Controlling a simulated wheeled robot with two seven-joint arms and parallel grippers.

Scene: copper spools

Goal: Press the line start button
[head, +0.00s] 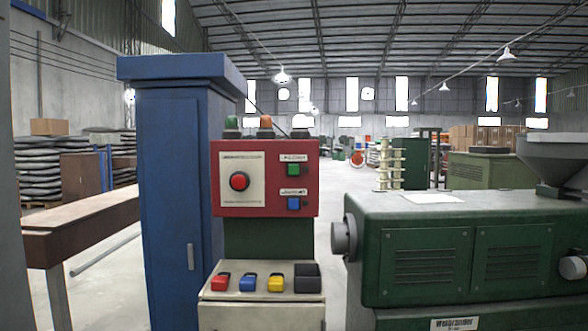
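A red control box (265,208) stands upright in the middle of the head view, facing me. On a pale plate on its left half is a round red button (239,181). On its right half are a green button (293,169) and, below it, a blue button (293,203). Each has a small white label above it, too small to read surely, so I cannot tell which button is the line start. A lower sloping panel (233,296) carries a red, a blue and a yellow control and a black block. Neither of my grippers shows.
A tall blue cabinet (170,200) stands close at the left of the box. A green machine (410,215) with a grey hopper (555,155) fills the right. A brown-topped bench (85,222) is at far left. Open grey floor shows between box and machine.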

